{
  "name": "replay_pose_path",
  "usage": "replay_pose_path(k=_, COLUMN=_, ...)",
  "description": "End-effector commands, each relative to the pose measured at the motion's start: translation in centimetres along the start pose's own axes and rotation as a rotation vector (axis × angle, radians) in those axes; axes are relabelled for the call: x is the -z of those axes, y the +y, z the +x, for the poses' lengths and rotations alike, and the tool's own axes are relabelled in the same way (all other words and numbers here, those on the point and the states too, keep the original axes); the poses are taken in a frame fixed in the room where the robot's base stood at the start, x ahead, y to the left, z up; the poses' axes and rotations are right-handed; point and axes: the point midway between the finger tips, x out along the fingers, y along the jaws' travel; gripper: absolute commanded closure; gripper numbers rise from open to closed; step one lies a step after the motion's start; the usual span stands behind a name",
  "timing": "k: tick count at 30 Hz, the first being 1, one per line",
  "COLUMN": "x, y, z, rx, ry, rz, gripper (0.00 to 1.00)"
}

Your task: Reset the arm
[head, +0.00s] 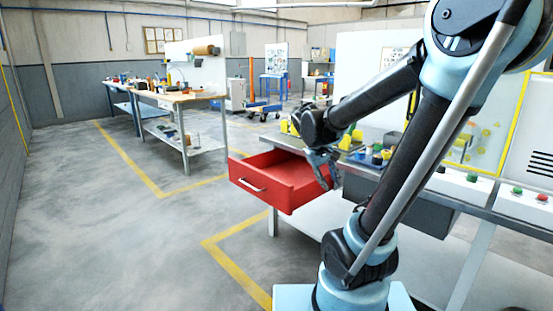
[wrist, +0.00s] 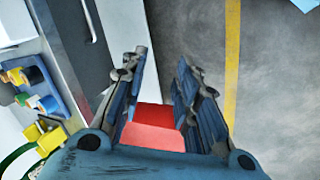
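My gripper (head: 322,165) hangs at the end of my bent arm, fingers downward, in front of or over the right end of the open red drawer (head: 262,188) in the head view. In the wrist view my gripper (wrist: 163,60) has its two fingers spread apart, with nothing held at the tips. A red surface (wrist: 155,130), which looks like part of the drawer, shows between the fingers near the palm. I cannot tell from these views whether a finger touches the drawer.
A workbench (head: 375,138) with small coloured parts stands behind my arm. A grey drawer (wrist: 75,35) with a metal handle is left of my fingers in the wrist view. Another bench (head: 180,96) stands farther back. The grey floor (head: 110,230) at left is clear, marked with yellow lines.

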Motion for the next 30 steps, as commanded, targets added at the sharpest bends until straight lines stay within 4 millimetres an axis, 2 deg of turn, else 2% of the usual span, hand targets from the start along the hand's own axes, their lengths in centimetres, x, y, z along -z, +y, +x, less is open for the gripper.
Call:
replay_pose_path(k=1, x=-1.5, y=0.0, z=0.2, rx=0.022, ry=-0.002, rz=0.019, gripper=0.71)
replay_pose_path(k=6, x=-5.3, y=-0.7, z=0.8, rx=0.098, ry=0.003, rz=0.077, gripper=0.71)
replay_pose_path(k=18, x=-13.0, y=-4.1, z=2.7, rx=0.27, ry=0.031, rz=0.224, gripper=0.71)
replay_pose_path(k=24, x=-15.5, y=-6.2, z=3.7, rx=0.339, ry=0.05, rz=0.293, gripper=0.71)
replay_pose_path(k=30, x=-16.4, y=-7.3, z=4.2, rx=0.374, ry=0.061, rz=0.328, gripper=0.71)
